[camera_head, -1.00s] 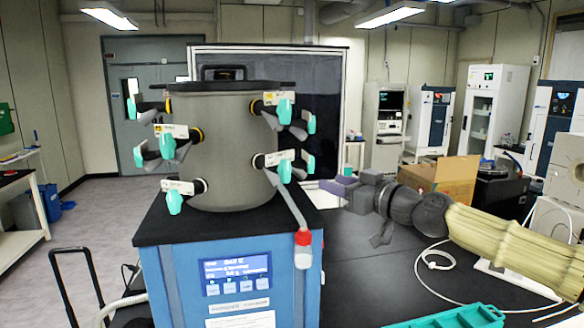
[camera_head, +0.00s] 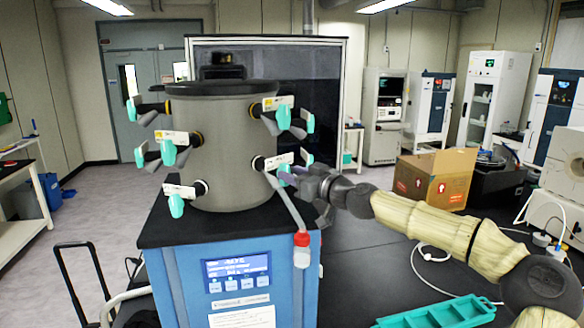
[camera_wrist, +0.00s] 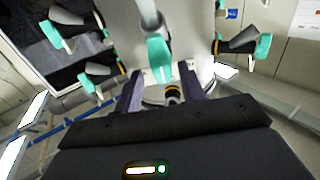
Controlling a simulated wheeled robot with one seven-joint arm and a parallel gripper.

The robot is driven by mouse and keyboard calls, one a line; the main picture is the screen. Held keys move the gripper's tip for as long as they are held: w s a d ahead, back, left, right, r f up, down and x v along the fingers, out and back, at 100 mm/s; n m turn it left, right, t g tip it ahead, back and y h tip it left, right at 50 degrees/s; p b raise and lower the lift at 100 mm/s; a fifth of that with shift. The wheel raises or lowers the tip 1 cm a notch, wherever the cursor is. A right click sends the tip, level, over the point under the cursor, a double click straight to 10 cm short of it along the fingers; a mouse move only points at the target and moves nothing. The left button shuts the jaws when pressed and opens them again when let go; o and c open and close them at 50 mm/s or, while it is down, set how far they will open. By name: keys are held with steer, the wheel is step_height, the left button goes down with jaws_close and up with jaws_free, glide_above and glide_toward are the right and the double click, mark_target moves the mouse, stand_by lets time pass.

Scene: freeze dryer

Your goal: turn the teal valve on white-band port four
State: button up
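The teal valve (camera_head: 284,172) is on the front right port of the grey drum (camera_head: 230,150). This port has a white band (camera_head: 258,163), and a tube with a red-capped vial (camera_head: 301,250) hangs from it. My gripper (camera_head: 291,176) has its fingertips at this valve, coming from the right. In the wrist view the same teal valve (camera_wrist: 159,60) shows between my two dark, spread fingers (camera_wrist: 161,82), with gaps beside it. I cannot tell whether either finger touches it. The port number is not legible.
Other teal valves surround the drum, including a yellow-band one above (camera_head: 283,116) and a lower left white-band one (camera_head: 176,205). The drum stands on a blue dryer (camera_head: 236,275). A teal rack (camera_head: 440,312) and cardboard box (camera_head: 436,178) are on the black bench.

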steer(key=shift+w+a, duration=0.4)
steer(key=shift+a, duration=0.15)
jaws_close()
